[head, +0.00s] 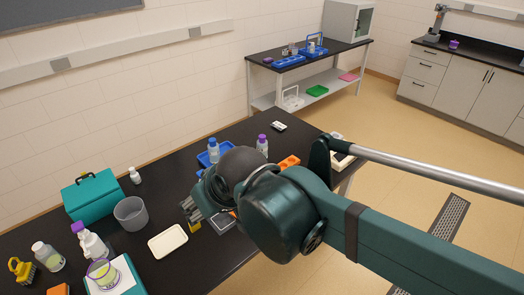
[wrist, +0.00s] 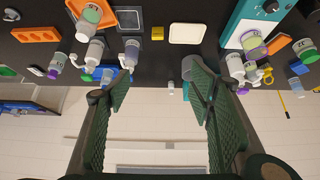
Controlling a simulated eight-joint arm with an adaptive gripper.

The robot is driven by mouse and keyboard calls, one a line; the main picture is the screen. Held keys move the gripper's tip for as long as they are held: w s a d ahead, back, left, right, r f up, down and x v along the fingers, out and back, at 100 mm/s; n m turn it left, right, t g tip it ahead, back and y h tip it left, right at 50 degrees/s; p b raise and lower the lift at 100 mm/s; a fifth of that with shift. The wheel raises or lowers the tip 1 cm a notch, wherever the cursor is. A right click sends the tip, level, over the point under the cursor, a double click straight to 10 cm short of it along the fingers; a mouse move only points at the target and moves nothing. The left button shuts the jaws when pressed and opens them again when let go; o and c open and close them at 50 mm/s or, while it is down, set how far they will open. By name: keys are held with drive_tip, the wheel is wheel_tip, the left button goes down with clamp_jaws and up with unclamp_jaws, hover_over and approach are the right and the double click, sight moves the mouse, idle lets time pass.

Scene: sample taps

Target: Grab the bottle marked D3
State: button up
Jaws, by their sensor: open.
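Several labelled bottles stand on the black bench, and I cannot read with certainty which is marked D3. In the head view, a purple-capped bottle (head: 262,145) and a blue-capped bottle (head: 213,150) stand behind my arm. In the wrist view, a purple-capped bottle (wrist: 58,63) stands at the left, with more bottles (wrist: 93,50) (wrist: 131,53) to its right. At the left end of the bench are a white purple-capped bottle (head: 91,244) and a grey-capped bottle (head: 47,258). My gripper (head: 190,213) is over the bench; its open fingers (wrist: 161,80) hold nothing.
A white tray (head: 168,241), grey beaker (head: 131,213), teal case (head: 92,196) and small white bottle (head: 135,175) lie left of my gripper. An orange rack (head: 288,163) is to its right. A blue tray (head: 203,159) is behind. Some bare bench separates them.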

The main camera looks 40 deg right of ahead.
drive_tip(key=w+d+r+m+h+b, duration=0.1)
drive_tip(key=w+d+r+m, duration=0.1)
drive_tip(key=w+d, duration=0.75)
drive_tip(key=m+g+h+b, duration=0.2)
drive_tip(key=m+g+b, duration=0.2)
drive_tip(key=m, duration=0.2)
approach(262, 137)
drive_tip(key=x, duration=0.9)
drive_tip(key=shift+w+f, duration=0.1)
drive_tip(key=shift+w, duration=0.1)
drive_tip(key=shift+d+f, duration=0.25)
drive_tip(key=shift+x, duration=1.3)
